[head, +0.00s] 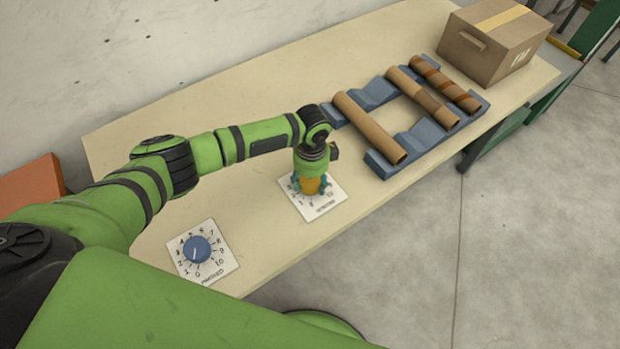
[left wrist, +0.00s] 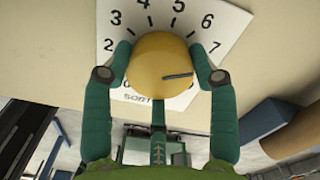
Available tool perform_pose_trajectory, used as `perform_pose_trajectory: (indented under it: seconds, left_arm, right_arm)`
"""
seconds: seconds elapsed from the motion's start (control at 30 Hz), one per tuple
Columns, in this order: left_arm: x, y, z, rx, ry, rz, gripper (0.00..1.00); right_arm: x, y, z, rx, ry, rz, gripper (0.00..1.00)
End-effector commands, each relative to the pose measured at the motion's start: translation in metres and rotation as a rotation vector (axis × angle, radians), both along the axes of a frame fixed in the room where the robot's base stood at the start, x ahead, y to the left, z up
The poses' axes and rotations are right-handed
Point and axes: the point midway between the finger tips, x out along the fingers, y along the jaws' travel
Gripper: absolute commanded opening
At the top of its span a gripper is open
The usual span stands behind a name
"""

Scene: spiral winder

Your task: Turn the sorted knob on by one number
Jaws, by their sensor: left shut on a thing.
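The sorted knob is a yellow-orange round knob (head: 312,187) on a white numbered card (head: 329,203) at mid-table. My left gripper (head: 310,182) comes down over it from above. In the left wrist view, its two green fingers sit on either side of the yellow knob (left wrist: 150,62), shut on it. The knob's dark pointer line points right, toward the right finger. That finger hides the number there. The numbers 2 to 7 show around the far side of the dial, and part of the word "SORT" shows below. My right gripper is not in view.
A second card with a blue knob (head: 197,249) lies nearer me on the table (head: 250,245). Beyond my gripper, a blue rack (head: 375,92) holds brown tubes (head: 369,127). A cardboard box (head: 490,45) stands at the far end. The table's right edge is close to both cards.

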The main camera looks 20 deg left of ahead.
Motion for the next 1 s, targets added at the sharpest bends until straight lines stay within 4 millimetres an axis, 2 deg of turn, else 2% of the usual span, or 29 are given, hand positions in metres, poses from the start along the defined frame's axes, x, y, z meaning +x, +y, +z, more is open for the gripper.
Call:
perform_pose_trajectory:
  seconds: [0.03,0.07,0.1,0.4,0.53,0.67,1.0]
  left_arm:
    - [0.002,-0.009,0.003,-0.022,-0.011,-0.007,0.67]
    - [0.002,-0.009,0.003,-0.022,-0.011,-0.007,0.79]
    - [0.002,-0.009,0.003,-0.022,-0.011,-0.007,0.80]
    - [0.001,-0.005,0.002,-0.011,-0.006,-0.002,0.80]
    - [0.002,-0.004,0.008,-0.010,-0.006,-0.002,0.80]
    - [0.002,-0.005,0.028,-0.013,-0.009,-0.003,0.80]
    - [0.002,-0.006,0.099,-0.013,-0.011,-0.005,0.80]
  right_arm:
    - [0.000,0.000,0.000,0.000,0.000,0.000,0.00]
    - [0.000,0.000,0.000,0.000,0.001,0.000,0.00]
    - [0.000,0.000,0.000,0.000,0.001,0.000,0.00]
    - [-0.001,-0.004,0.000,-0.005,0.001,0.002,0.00]
    - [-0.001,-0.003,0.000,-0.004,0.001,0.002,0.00]
    - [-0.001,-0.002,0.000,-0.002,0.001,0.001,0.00]
    - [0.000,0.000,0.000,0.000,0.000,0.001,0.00]
